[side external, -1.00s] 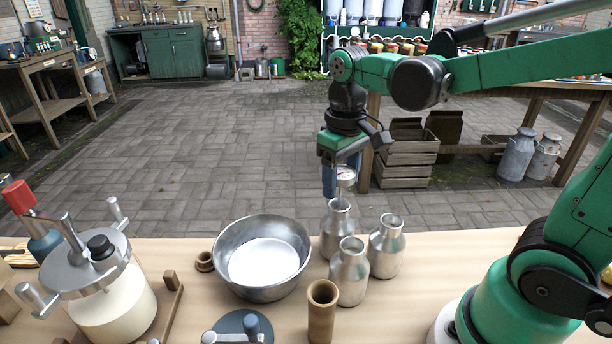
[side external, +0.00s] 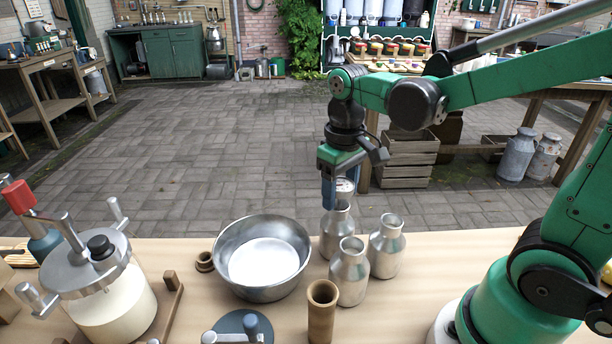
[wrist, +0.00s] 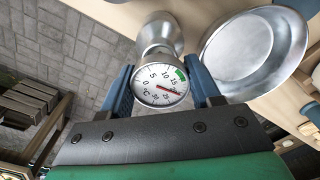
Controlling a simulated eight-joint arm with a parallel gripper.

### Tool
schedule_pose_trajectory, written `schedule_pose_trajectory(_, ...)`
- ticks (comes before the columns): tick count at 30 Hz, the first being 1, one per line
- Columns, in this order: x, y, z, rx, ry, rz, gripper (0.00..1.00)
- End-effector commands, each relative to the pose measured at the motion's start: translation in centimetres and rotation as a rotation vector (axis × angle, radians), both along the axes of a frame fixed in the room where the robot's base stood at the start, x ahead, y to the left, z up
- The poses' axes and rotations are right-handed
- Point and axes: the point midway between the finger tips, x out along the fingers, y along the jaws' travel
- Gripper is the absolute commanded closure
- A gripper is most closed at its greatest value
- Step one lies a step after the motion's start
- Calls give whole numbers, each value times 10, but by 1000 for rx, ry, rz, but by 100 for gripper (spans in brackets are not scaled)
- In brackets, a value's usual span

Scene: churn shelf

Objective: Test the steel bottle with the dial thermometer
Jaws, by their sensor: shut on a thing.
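My gripper (side external: 340,190) is shut on the dial thermometer (side external: 346,186), just over the mouth of the back-left steel bottle (side external: 336,232). In the wrist view the white dial (wrist: 158,88) sits between my blue fingers, marked in °C, with a green patch and a red needle pointing right. The bottle (wrist: 160,30) shows behind the dial there. The stem is hidden; it appears to go into the bottle's neck. Two similar steel bottles stand close by, one in front (side external: 349,275) and one to the right (side external: 386,248).
A wide steel bowl (side external: 262,285) stands left of the bottles. A wooden cup (side external: 321,312) stands in front of them, and a small brown ring (side external: 204,262) lies left of the bowl. A churn jar (side external: 110,300) fills the left front.

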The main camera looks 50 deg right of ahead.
Motion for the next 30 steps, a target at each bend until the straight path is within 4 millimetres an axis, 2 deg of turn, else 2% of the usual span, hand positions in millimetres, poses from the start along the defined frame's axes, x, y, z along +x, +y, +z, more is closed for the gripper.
schedule_pose_trajectory(30,0,0,-23,0,0,0,79)
